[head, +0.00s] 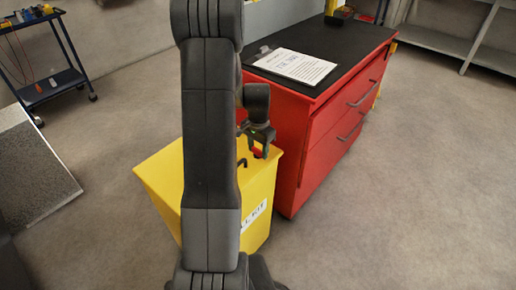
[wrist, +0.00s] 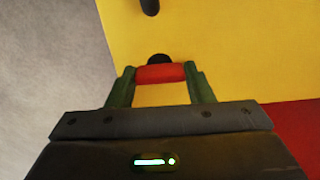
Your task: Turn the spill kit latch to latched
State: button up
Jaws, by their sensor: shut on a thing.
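The spill kit (head: 262,192) is a yellow box beside the red cabinet. Its yellow surface (wrist: 220,50) fills much of the wrist view. The latch (wrist: 160,73) is a short red bar lying crosswise in the wrist view, with a round black piece just beyond it. My gripper (wrist: 162,76) is shut on the latch, one green-edged finger at each end of the bar. In the head view my gripper (head: 258,148) is over the kit's far right corner. My arm hides much of the kit, and I cannot read the latch's state.
A dark handle (head: 242,163) stands on the kit's top. The red drawer cabinet (head: 318,150) is close on the right, with a paper sheet (head: 295,66) on its black top. A blue cart (head: 50,85) stands far left. Open floor (head: 420,190) lies to the right.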

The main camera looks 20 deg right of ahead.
aim_at(258, 149)
jog(key=o, duration=1)
notch_tip(258, 149, up, 14)
jog(key=p, duration=0.2)
jog(key=shift+f, duration=0.15)
notch_tip(258, 149, down, 14)
jog(key=shift+r+b, duration=0.1)
jog(key=shift+b, duration=0.95)
jog(key=shift+r, duration=0.1)
